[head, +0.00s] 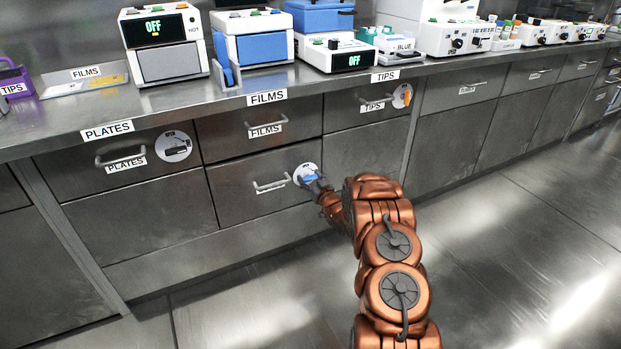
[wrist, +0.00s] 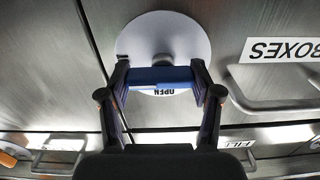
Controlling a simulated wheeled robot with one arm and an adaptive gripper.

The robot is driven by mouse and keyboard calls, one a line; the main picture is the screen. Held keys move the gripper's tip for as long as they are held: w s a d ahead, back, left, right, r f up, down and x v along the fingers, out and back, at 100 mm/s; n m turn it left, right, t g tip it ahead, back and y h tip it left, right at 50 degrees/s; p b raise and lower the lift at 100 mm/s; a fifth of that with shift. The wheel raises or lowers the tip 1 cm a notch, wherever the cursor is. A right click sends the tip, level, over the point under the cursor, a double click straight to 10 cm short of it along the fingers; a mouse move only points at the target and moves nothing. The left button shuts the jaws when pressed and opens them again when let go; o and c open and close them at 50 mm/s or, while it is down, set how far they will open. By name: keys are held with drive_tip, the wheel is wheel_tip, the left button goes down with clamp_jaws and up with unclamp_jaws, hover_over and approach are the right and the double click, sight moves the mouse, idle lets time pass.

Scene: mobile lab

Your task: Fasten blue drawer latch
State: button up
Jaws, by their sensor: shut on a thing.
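The blue latch (head: 308,178) sits on a round white disc (head: 304,168) at the upper right of a lower drawer front (head: 236,188). In the wrist view the blue latch (wrist: 148,76) lies crosswise on the white disc (wrist: 165,32), beside the upside-down word OPEN. My gripper (wrist: 160,75) is shut on the latch, one finger at each end. In the head view my gripper (head: 314,183) partly hides the latch and disc. The drawer's BOXES label (wrist: 283,50) reads upside down in the wrist view.
The drawer handle (head: 271,186) is left of the latch. Drawers labelled PLATES (head: 126,165), FILMS (head: 265,131) and TIPS (head: 373,106) surround it. The steel counter (head: 205,100) above carries several instruments. The floor (head: 530,220) at right is clear.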

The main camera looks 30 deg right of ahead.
drive_tip(key=o, duration=1.2)
drive_tip(key=shift+c, duration=0.2)
drive_tip(key=shift+s+f, duration=0.1)
drive_tip(key=shift+s, duration=0.7)
drive_tip(key=s+a, duration=0.1)
drive_tip(key=s, duration=0.9)
drive_tip(key=shift+s, duration=0.15)
